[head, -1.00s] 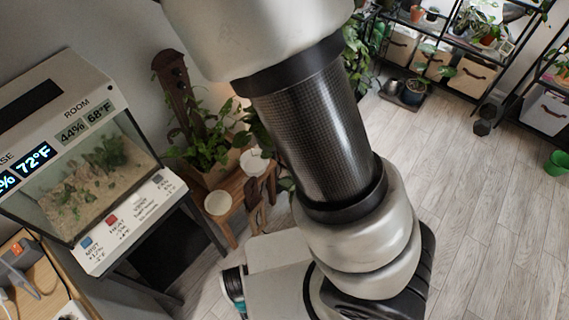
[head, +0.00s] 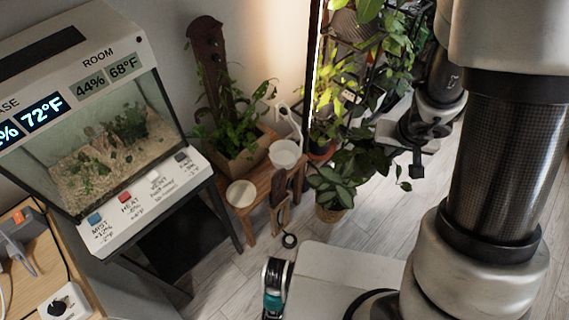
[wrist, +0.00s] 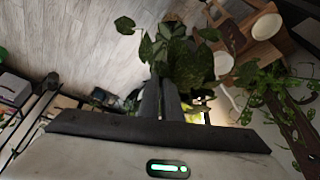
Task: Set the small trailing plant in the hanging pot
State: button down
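A green trailing plant (head: 236,128) grows in a wooden planter box (head: 243,160) against a dark carved post. A white pot (head: 285,153) with a white strap-like loop above it is beside that box; I cannot tell whether it is the hanging pot. It also shows in the wrist view (wrist: 223,64). I cannot tell for sure which plant is the small trailing one.
A glass terrarium (head: 120,150) stands at the left. A pale round dish (head: 241,194) sits on the wooden stand (head: 262,212). A broad-leaved plant (head: 335,182) in a woven pot stands on the floor, close to my gripper. Dense foliage (head: 365,80) fills the shelf behind.

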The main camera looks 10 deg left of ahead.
jog(key=shift+f, duration=0.4)
jog(key=shift+a, duration=0.1)
jog(key=shift+a, duration=0.15)
jog(key=shift+w+r, duration=0.1)
jog(key=shift+r, duration=0.5)
dwell(0.3)
jog(key=shift+a, duration=0.1)
